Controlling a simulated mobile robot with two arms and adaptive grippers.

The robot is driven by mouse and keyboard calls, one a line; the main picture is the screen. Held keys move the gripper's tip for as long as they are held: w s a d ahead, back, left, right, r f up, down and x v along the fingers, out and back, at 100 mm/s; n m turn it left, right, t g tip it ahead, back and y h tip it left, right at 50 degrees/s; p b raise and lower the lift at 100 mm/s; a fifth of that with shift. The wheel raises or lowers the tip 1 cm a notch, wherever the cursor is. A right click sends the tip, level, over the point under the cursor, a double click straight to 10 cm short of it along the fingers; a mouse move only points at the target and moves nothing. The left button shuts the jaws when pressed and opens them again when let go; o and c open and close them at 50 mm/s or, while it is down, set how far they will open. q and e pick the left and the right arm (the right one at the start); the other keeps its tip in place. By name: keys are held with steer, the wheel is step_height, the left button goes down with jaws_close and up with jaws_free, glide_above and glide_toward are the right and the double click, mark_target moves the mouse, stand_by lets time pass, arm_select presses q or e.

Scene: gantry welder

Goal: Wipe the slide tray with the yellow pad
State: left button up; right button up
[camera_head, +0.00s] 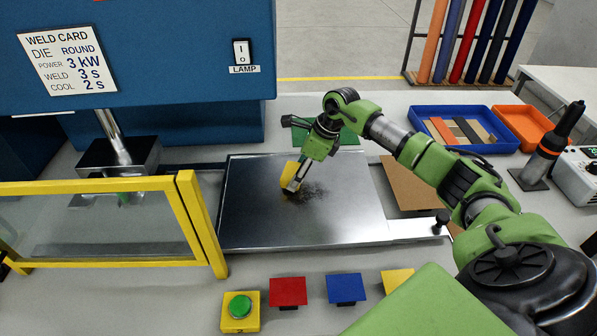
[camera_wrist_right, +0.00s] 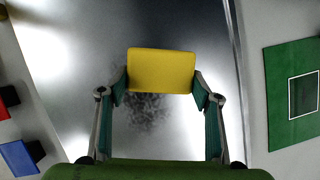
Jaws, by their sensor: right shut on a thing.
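The slide tray (camera_head: 345,215) is a flat metal plate in the middle of the bench in the head view. A dark smudge lies on it, and the smudge also shows in the right wrist view (camera_wrist_right: 147,112). My right gripper (camera_head: 291,187) is over the tray, shut on the yellow pad (camera_wrist_right: 161,70). The pad (camera_head: 287,173) is at or just above the tray surface beside the smudge; I cannot tell whether it touches. In the right wrist view the pad sits between both fingertips (camera_wrist_right: 161,88). My left gripper is not in view.
A yellow-framed clear guard (camera_head: 190,225) stands left of the tray, by the welding head (camera_head: 118,155). A green button (camera_head: 240,306) and red, blue and yellow plates line the front. Blue (camera_head: 412,111) and orange bins and a soldering-iron-like tool (camera_head: 551,148) stand at right.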

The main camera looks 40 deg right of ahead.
steer(key=shift+f+b, duration=0.5)
steer(key=shift+f, duration=0.15)
